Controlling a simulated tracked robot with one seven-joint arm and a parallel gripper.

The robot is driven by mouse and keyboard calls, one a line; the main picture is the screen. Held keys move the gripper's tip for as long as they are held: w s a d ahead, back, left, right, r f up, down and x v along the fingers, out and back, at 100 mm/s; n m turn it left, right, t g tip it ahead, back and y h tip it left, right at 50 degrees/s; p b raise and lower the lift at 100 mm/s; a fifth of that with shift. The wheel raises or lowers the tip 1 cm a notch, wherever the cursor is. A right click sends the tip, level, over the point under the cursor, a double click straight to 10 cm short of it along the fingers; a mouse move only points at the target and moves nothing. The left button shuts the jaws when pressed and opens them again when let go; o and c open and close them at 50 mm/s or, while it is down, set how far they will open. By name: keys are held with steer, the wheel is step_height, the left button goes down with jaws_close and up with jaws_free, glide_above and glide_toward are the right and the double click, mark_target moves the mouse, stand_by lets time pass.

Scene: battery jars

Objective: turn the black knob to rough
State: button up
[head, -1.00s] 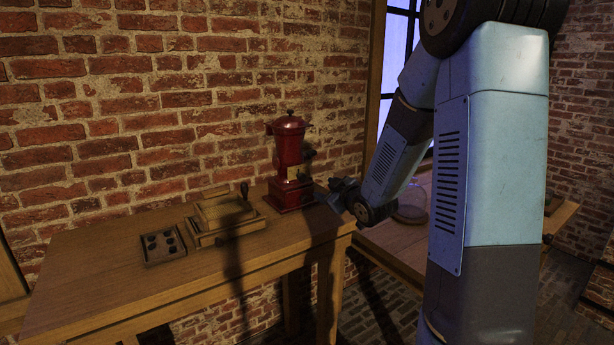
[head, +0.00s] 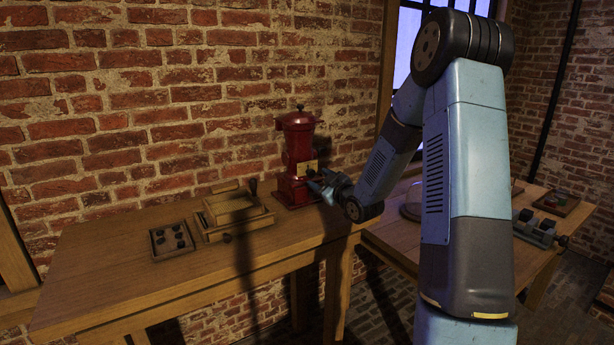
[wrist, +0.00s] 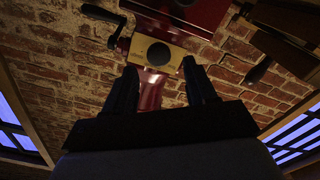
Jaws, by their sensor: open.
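The red grinder (head: 297,140) stands upright at the right part of the wooden bench, with a brass plate (head: 312,166) on its front. In the wrist view the brass plate (wrist: 142,47) carries a round black knob (wrist: 158,54). My gripper (wrist: 159,67) is open, its two dark fingers apart to the left and right of the knob in the picture, with nothing held. In the head view my gripper (head: 318,186) is close to the grinder's front. I cannot tell whether the fingers reach the knob. No mark on the plate is readable.
A wooden box (head: 232,213) with a dark handle and a small tray (head: 172,241) with several dark pieces stand left of the grinder on the bench (head: 110,278). A brick wall is behind. A second table (head: 480,240) at the right holds other objects.

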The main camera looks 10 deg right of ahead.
mark_target(312, 174)
steer(key=shift+x, duration=2.95)
steer(key=shift+c, duration=0.4)
